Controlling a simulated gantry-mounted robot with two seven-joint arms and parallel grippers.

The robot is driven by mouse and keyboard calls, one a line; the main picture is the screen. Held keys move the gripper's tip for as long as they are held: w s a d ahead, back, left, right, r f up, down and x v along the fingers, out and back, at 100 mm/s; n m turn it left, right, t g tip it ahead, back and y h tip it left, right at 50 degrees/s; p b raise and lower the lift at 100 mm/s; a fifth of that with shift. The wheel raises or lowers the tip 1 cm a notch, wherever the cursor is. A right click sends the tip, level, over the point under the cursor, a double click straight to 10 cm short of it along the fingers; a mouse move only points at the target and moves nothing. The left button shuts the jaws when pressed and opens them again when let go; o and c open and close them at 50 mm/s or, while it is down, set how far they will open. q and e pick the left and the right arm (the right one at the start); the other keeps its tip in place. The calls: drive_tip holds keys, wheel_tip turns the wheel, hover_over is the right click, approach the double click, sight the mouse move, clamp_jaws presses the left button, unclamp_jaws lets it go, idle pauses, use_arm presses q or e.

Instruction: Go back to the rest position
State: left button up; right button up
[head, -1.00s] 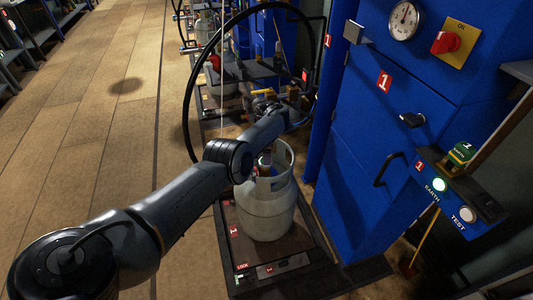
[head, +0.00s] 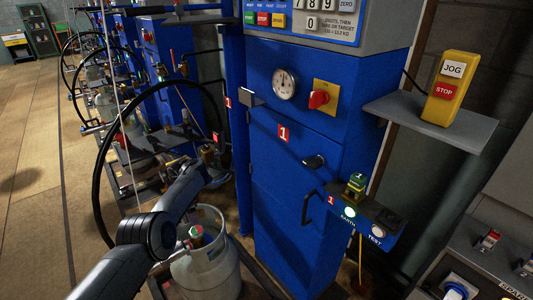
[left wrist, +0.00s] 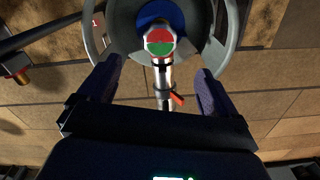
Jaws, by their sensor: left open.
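My left arm comes in from the lower left of the head view and passes in front of a grey gas cylinder (head: 205,270) with a collar on top. Its far end is near the scale's hose fittings, where the jaws are hard to make out. In the left wrist view my left gripper (left wrist: 160,78) is open, with dark fingers spread wide and nothing held. Between and beyond the fingers is a round red-and-green cap (left wrist: 159,41) on a metal fitting, with a red lever (left wrist: 176,98). The cylinder's grey collar (left wrist: 229,45) surrounds it. My right gripper is not in view.
A blue scale cabinet (head: 285,185) marked 1 stands right of the arm, with a gauge (head: 284,84) and red knob (head: 318,99). A black hoop-shaped hose (head: 96,165) arches left of the arm. A yellow jog box (head: 450,88) sits on a shelf. Open floor (head: 35,225) lies left.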

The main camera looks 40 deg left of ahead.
use_arm(q)
drive_tip(key=s+d+m+t+y+p, duration=0.1)
drive_tip(key=s+d+m+y+p, duration=0.15)
drive_tip(key=d+m+p, duration=0.45)
drive_tip(key=s+d+m+t+y+p, duration=0.1)
drive_tip(key=s+d+m+p, duration=0.2)
drive_tip(key=d+m, duration=0.75)
drive_tip(key=s+d+r+m+t+h+p, duration=0.1)
drive_tip(key=s+d+r+m+p, duration=0.1)
drive_tip(key=s+d+r+m, duration=0.4)
drive_tip(key=s+d+r+m+h+p, duration=0.2)
drive_tip(key=s+d+r+m, duration=0.15)
drive_tip(key=s+d, duration=0.6)
drive_tip(key=s+d+r+m+t+h+p, duration=0.1)
drive_tip(key=s+d+r+m+p, duration=0.1)
drive_tip(key=s+d+r+m, duration=0.45)
wheel_tip(320, 180, up, 34)
drive_tip(key=d+n+p, duration=0.2)
drive_tip(key=p, duration=3.5)
wheel_tip(320, 180, down, 74)
drive_tip(key=b, duration=7.4)
drive_tip(key=shift+w+a, duration=0.15)
drive_tip(key=shift+w, duration=0.1)
